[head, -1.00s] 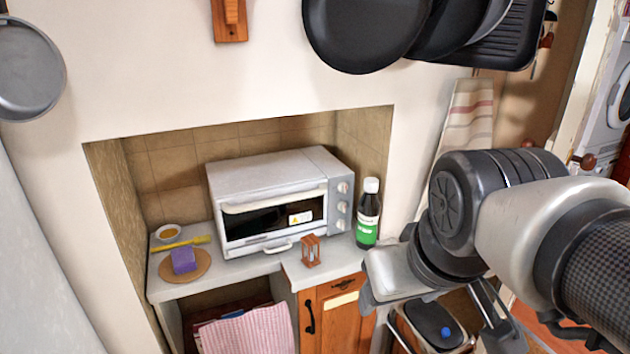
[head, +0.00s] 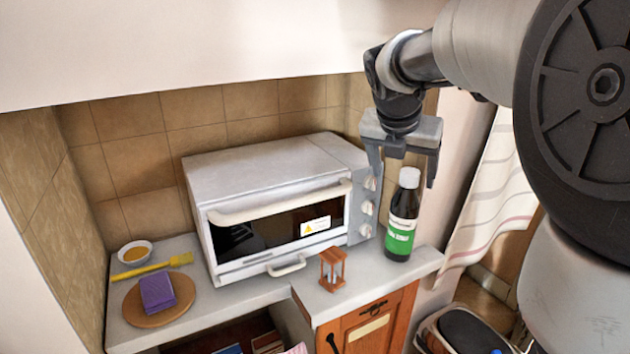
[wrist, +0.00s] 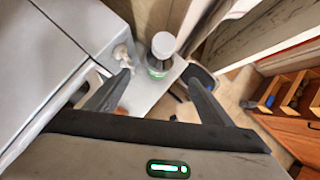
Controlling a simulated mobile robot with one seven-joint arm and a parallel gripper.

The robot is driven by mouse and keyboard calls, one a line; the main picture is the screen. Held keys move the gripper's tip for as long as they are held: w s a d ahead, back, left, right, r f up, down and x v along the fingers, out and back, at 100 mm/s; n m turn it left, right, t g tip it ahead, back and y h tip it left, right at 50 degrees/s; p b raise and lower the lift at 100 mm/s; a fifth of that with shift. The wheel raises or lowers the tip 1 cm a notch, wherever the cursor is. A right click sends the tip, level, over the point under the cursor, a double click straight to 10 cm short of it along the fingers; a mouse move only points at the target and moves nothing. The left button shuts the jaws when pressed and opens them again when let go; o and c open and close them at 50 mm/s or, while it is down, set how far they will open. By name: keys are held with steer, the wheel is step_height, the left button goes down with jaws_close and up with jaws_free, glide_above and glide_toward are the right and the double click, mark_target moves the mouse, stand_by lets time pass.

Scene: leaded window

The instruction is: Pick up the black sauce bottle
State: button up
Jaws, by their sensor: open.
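The black sauce bottle (head: 402,222) has a white cap and a green and white label. It stands upright on the counter, right of the toaster oven. My gripper (head: 404,180) is open, with its fingers pointing down around the height of the bottle's cap. In the head view the cap shows between the two fingers. In the wrist view the bottle (wrist: 161,52) lies ahead of the fingertips, between their lines. I see no contact between fingers and bottle.
The toaster oven (head: 262,162) with its knobs stands close left of the bottle. A small wooden hourglass (head: 332,269) is in front. A round board (head: 137,311) with a purple block (head: 157,293), a yellow brush (head: 152,268) and a small bowl (head: 134,252) are at left. A striped towel (head: 490,205) hangs at right.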

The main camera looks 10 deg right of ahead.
mark_target(405, 207)
steer(key=b+x, duration=0.3)
steer(key=x, duration=1.3)
steer(key=shift+d+f, duration=0.1)
steer(key=shift+f, duration=0.05)
steer(key=c, duration=1.5)
steer(key=shift+c, duration=0.6)
steer(key=shift+r, duration=0.25)
